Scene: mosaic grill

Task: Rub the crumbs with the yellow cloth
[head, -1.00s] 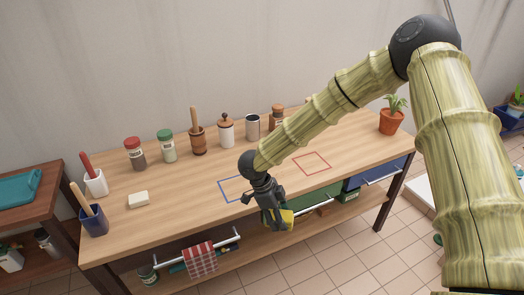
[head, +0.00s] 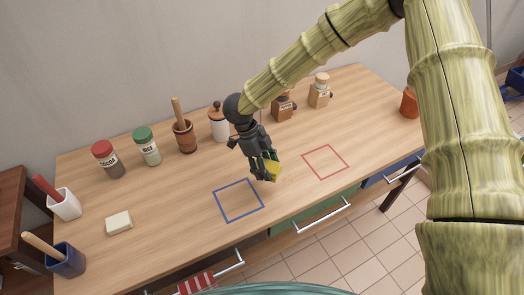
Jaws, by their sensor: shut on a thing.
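My gripper (head: 266,178) is shut on the yellow cloth (head: 273,169) and points down over the middle of the wooden table (head: 180,215). The cloth is bunched and partly hidden by the fingers. It is between a blue square outline (head: 238,201) on the left and a red square outline (head: 325,161) on the right. I cannot tell whether the cloth touches the tabletop. No crumbs can be made out in this view.
Along the back stand a cocoa jar (head: 108,160), a green-lidded jar (head: 147,147), a mortar with pestle (head: 184,133), a lidded canister (head: 218,123) and grinders (head: 319,92). A white block (head: 119,223) and a blue pot (head: 66,261) are at left. The front middle is clear.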

